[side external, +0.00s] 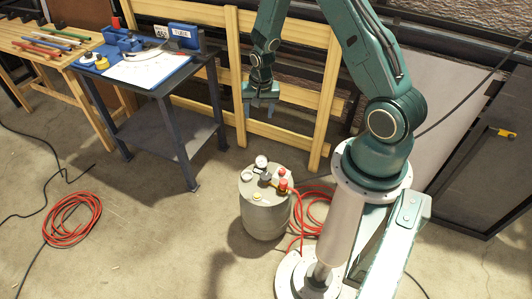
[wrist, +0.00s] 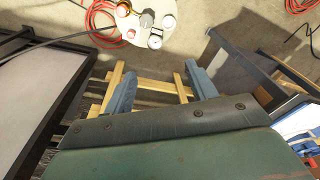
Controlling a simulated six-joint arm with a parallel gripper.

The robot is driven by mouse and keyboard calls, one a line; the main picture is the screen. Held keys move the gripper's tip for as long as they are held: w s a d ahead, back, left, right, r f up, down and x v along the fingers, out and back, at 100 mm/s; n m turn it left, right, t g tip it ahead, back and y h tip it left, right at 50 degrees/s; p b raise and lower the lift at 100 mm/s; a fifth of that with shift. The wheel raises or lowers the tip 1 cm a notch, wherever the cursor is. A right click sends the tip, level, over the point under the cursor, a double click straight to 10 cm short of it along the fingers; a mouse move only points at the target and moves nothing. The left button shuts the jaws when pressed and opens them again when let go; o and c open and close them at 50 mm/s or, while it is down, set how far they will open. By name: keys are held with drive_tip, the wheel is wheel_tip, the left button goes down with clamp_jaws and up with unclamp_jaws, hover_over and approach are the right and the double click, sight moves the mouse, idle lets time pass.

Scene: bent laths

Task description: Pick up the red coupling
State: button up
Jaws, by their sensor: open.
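A grey cylindrical tank (side external: 265,216) stands on the floor below my gripper, with a gauge and fittings on its top. A red fitting (side external: 283,184) stands at the right of the tank top, near the red hose; it looks like the red coupling. In the wrist view a round red piece (wrist: 122,10) shows on the left of the tank top (wrist: 166,8). My gripper (side external: 261,108) is open and empty, fingers pointing down, well above and behind the tank. In the wrist view its two blue-grey fingers (wrist: 162,72) are wide apart with only wooden slats behind.
A dark workbench (side external: 190,130) with blue fixtures and a white sheet (side external: 146,66) stands at the left. A wooden slatted frame (side external: 300,65) stands behind my gripper. Red hose (side external: 72,220) lies coiled on the floor at left, with more beside the tank. The floor before the tank is clear.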

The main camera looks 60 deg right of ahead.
drive_tip(key=s+d+f+m, duration=0.2)
drive_tip(key=s+f, duration=0.1)
drive_tip(key=f, duration=0.7)
drive_tip(key=m+g, duration=0.1)
drive_tip(key=m, duration=0.1)
hover_over(283, 181)
wheel_tip(283, 181, down, 10)
drive_tip(key=shift+y, duration=0.4)
drive_tip(key=shift+f, duration=4.25)
drive_tip(key=shift+s+f, duration=0.1)
drive_tip(key=shift+f, duration=0.05)
drive_tip(key=shift+f, duration=2.45)
drive_tip(key=shift+c, duration=0.5)
drive_tip(key=c, duration=1)
